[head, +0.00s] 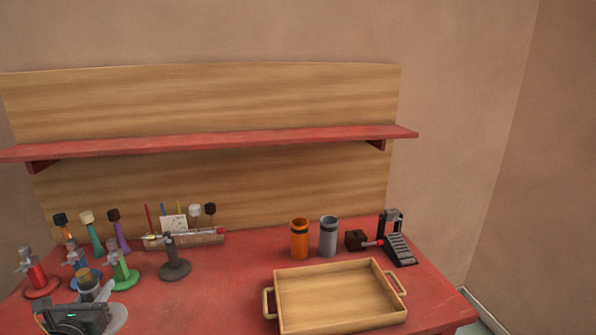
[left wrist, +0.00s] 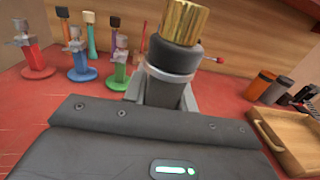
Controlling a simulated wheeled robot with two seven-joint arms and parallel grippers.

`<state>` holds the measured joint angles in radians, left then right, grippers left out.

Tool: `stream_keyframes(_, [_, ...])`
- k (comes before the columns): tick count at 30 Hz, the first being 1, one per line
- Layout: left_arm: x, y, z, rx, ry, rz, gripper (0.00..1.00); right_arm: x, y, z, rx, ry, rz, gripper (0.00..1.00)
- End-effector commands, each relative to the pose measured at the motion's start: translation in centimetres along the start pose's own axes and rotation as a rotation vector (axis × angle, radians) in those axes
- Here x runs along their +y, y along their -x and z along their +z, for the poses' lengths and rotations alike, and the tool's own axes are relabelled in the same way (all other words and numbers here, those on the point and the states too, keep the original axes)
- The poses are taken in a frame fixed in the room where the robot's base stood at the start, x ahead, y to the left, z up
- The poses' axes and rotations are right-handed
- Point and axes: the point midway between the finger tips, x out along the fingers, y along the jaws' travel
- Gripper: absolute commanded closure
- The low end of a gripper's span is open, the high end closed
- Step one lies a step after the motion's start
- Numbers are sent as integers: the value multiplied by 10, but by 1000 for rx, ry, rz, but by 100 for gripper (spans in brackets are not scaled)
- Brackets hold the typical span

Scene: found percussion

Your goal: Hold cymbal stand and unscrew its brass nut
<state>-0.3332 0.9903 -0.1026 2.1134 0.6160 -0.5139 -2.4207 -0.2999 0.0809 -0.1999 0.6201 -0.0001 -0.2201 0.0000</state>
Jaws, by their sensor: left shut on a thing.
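The cymbal stand is a dark grey post (left wrist: 175,58) with a light ring, upright in the left wrist view. In the head view the nut (head: 86,273) shows at the lower left, above the grey post. My left gripper (head: 94,295) is shut around the post, below the nut; its fingers also show in the left wrist view (left wrist: 163,95). Its body hides much of the stand's lower part. My right gripper is not in view.
Red (head: 38,275), blue (head: 76,260), green (head: 122,268) and dark (head: 172,255) stands are close by. Mallets and a stick rack (head: 200,238) stand behind. A wooden tray (head: 345,328), orange cup (head: 299,240), grey cup (head: 328,238) and pedal (head: 398,245) are to the right. A shelf (head: 220,143) overhangs.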

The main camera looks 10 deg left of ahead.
Motion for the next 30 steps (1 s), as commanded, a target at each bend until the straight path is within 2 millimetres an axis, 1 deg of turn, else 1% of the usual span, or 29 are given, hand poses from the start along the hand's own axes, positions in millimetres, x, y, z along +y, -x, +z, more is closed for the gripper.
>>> stream_keyframes(5, [-35,7,-10,-1,6,-116,100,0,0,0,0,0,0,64])
stream_keyframes(8, [-65,16,-20,-1,7,-205,100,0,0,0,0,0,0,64])
stream_keyframes(10, [-88,25,-27,-1,8,-274,100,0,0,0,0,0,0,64])
stream_keyframes(14, [-138,48,-38,-3,9,-418,100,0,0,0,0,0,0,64])
stream_keyframes(15, [-154,56,-40,-3,9,-463,100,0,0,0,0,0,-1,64])
stream_keyframes(18, [-191,77,-42,-5,8,-568,100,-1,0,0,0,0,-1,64])
stream_keyframes(21, [-222,96,-40,-7,7,-654,100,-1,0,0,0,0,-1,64])
stream_keyframes(25, [-252,115,-35,-7,5,-733,100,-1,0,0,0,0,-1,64])
stream_keyframes(27, [-264,123,-31,-7,5,-761,100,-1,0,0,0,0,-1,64])
stream_keyframes(30, [-277,129,-26,-7,4,-783,100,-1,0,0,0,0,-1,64])
